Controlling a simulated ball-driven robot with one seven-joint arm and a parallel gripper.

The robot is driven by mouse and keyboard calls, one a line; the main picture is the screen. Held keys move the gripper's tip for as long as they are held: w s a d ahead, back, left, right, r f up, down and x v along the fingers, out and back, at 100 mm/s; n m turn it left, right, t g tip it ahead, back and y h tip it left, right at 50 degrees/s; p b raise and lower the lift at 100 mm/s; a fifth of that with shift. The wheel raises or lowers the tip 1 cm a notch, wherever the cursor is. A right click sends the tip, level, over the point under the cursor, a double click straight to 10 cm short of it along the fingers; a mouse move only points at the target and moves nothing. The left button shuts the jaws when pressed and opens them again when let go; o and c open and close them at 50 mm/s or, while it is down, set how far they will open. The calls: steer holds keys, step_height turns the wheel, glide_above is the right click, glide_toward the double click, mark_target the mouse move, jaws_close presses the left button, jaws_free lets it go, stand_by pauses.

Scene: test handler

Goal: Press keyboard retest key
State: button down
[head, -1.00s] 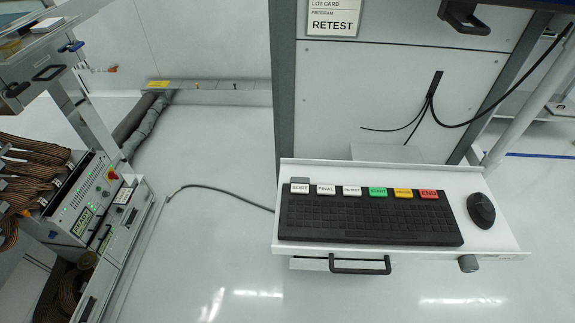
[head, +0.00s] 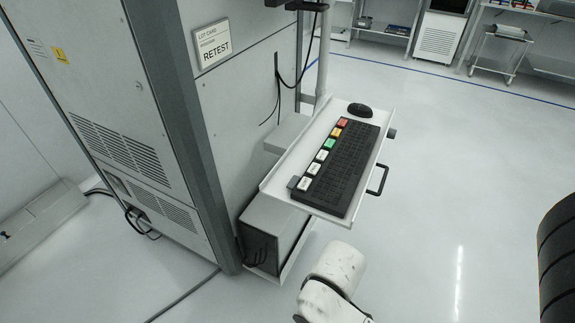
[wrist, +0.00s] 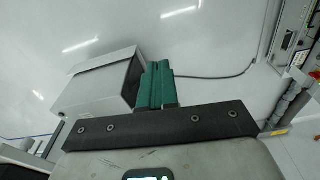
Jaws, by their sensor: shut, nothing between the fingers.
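In the head view the black keyboard (head: 345,165) lies on a white pull-out shelf (head: 280,180), seen at a slant from its left end. A row of coloured keys runs along its far long edge: red, yellow, green, then white ones. The white key beside the green one (head: 321,155) sits where the retest key seems to be; its label is too small to read. My gripper (wrist: 155,85) shows in the wrist view with green fingers shut together and empty, apart from the keyboard, which is not in that view. In the head view only my white arm shows, below the shelf.
The tall grey cabinet (head: 130,120) stands left of the shelf, with a RETEST lot card (head: 213,45) on the panel beside it. A grey box (head: 270,235) sits under the shelf; a grey box also shows left of my fingers in the wrist view (wrist: 95,85).

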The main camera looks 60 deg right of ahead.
steer(key=w+d+r+n+t+y+p, duration=0.1)
steer(key=w+d+r+n+t+p, duration=0.1)
steer(key=w+d+r+p, duration=0.45)
steer(key=w+d+r+n+t+p, duration=0.1)
steer(key=w+d+r+t, duration=0.15)
steer(key=w, duration=0.65)
steer(key=w+d+r+p, duration=0.1)
steer(key=d+r, duration=0.1)
steer(key=d, duration=0.2)
steer(key=w+d+r+n+t+p, duration=0.1)
steer(key=d+r, duration=0.1)
steer(key=d, duration=0.2)
steer(key=w+d+r+t+h+p, duration=0.1)
steer(key=d+r+p, duration=0.1)
steer(key=d, duration=0.3)
steer(key=shift+r+n, duration=0.4)
step_height(320, 180, up, 7)
steer(key=n+t+h+p, duration=0.2)
steer(key=p, duration=0.1)
glide_above(324, 156)
steer(key=shift+s+f+g, duration=0.1)
steer(key=shift+g, duration=0.15)
steer(key=shift+f+b, duration=0.2)
steer(key=shift+b, duration=0.1)
step_height(324, 156, down, 8)
steer(key=b, duration=0.6)
steer(key=shift+f+b, duration=0.25)
steer(key=shift+b, duration=0.05)
